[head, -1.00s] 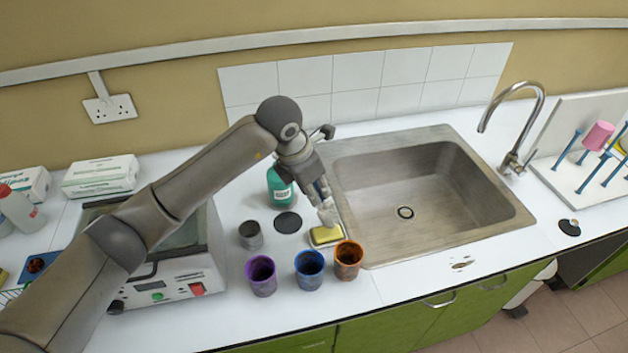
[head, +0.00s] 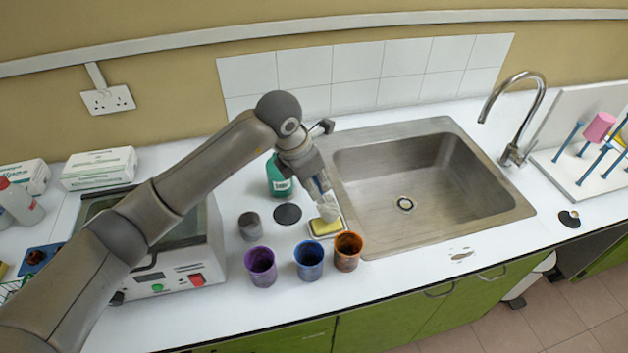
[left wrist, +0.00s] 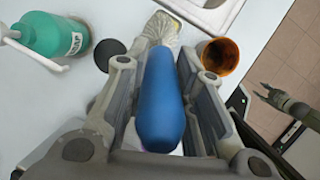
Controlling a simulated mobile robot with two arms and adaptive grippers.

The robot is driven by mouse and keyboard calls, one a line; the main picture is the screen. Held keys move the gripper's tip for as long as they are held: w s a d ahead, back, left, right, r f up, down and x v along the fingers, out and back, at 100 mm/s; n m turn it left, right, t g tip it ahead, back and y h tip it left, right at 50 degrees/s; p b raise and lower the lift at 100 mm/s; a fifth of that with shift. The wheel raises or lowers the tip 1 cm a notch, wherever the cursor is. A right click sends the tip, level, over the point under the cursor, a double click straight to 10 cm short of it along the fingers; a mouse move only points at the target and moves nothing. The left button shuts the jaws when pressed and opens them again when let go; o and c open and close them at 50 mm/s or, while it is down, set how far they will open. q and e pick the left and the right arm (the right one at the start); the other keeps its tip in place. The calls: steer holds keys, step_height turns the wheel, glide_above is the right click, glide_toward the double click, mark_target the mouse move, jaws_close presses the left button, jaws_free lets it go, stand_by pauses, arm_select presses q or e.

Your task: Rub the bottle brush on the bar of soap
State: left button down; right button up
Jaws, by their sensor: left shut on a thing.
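My left gripper (head: 320,184) is shut on the blue handle of the bottle brush (left wrist: 163,105). The brush's pale bristle head (head: 328,208) points down at the yellow bar of soap (head: 325,227). In the head view the bristles overlap the soap's far edge; I cannot tell for sure whether they touch it. The soap lies in a small dish on the counter, left of the sink. In the left wrist view the bristles (left wrist: 161,29) show beyond the handle and the soap is hidden. My right gripper (left wrist: 268,92) seems to show far off at the right of the left wrist view, its jaws unclear.
Purple (head: 260,266), blue (head: 309,259) and orange (head: 347,251) cups stand in front of the soap. A green bottle (head: 279,177), a black lid (head: 287,214) and a grey cup (head: 250,226) are to its left. The sink (head: 480,215) is at right, a water bath (head: 185,265) at left.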

arm_select(q)
steer(key=shift+f+b, duration=0.6)
steer(key=shift+f, duration=0.05)
stand_by(0.4)
steer(key=shift+s+f+b, duration=0.1)
steer(key=shift+f+b, duration=0.1)
steer(key=shift+b, duration=0.15)
stand_by(1.7)
steer(key=shift+r, duration=0.1)
steer(key=shift+r+p, duration=0.4)
steer(key=shift+r, duration=0.45)
steer(key=shift+r+p, duration=1)
steer(key=shift+r, duration=1.75)
